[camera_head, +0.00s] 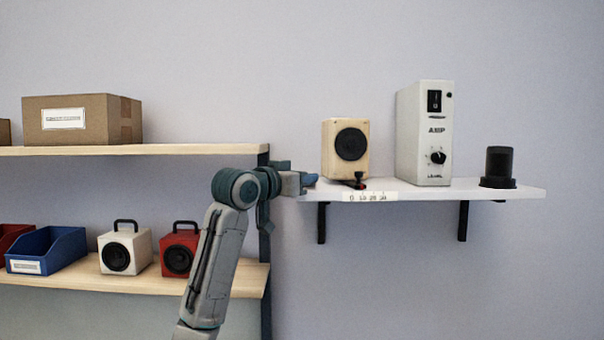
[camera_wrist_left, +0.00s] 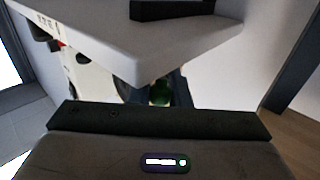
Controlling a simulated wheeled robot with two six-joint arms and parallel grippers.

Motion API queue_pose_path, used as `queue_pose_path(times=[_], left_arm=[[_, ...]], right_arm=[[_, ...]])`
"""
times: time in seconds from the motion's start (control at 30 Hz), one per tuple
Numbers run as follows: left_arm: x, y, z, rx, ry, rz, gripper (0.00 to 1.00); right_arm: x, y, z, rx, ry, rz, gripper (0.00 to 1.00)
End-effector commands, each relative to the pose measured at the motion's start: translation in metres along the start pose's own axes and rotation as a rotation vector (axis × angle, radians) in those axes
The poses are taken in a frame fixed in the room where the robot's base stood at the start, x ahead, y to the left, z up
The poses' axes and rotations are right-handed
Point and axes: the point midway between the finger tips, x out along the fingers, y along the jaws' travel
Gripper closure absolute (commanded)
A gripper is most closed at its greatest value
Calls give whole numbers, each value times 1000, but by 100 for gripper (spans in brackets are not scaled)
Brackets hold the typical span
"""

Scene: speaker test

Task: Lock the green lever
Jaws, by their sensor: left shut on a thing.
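The green lever (camera_wrist_left: 160,93) shows in the left wrist view as a small dark green piece just below the corner of the white shelf. Most of it is hidden, and I cannot see its full shape or angle. My left gripper (camera_head: 311,180) is at the left end of the white shelf (camera_head: 430,194) in the head view. It is shut on the green piece, which sits between its dark fingers (camera_wrist_left: 160,90) in the wrist view. In the head view the lever is hidden by the gripper. My right gripper is not in view.
Left are wooden shelves with a cardboard box (camera_head: 110,120), blue bin (camera_head: 62,250), white speaker (camera_head: 138,245) and red speaker (camera_head: 181,240).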

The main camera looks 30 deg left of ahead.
Motion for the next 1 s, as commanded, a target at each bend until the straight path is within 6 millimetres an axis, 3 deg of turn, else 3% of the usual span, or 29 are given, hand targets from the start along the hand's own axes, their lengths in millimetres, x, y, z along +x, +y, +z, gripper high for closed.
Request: queue_pose_path(times=[0.4,0.7,1.0], left_arm=[[3,14,-2,-4,-1,-378,100],[6,17,0,-2,-2,-590,100],[7,18,0,1,0,-696,100]], right_arm=[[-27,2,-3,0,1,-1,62],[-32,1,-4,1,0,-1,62],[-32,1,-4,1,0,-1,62]])
